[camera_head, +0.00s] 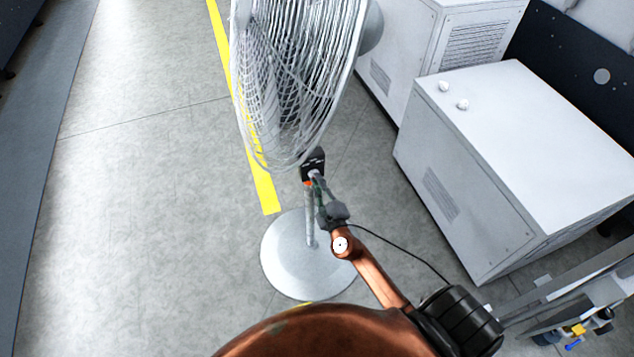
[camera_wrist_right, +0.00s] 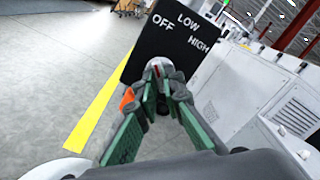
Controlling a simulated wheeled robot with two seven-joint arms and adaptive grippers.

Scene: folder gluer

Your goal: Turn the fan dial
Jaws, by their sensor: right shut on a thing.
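A silver pedestal fan (camera_head: 290,80) with a wire cage stands on a round grey base (camera_head: 290,262). Its black control box (camera_head: 313,160) sits on the pole below the cage. In the right wrist view the control panel (camera_wrist_right: 172,48) reads OFF, LOW and HIGH. The dial (camera_wrist_right: 157,66) is a light round knob with a red mark, below the lettering. My right gripper (camera_wrist_right: 161,82) is shut on the dial, its green-padded fingers partly hiding it. In the head view my right gripper (camera_head: 318,178) reaches the control box. My left gripper is out of view.
Two white cabinets stand to the right; the nearer one (camera_head: 520,120) has two small knobs on top. A yellow floor line (camera_head: 240,110) runs behind the fan. A black cable (camera_head: 405,250) crosses at lower right. The grey floor at left is clear.

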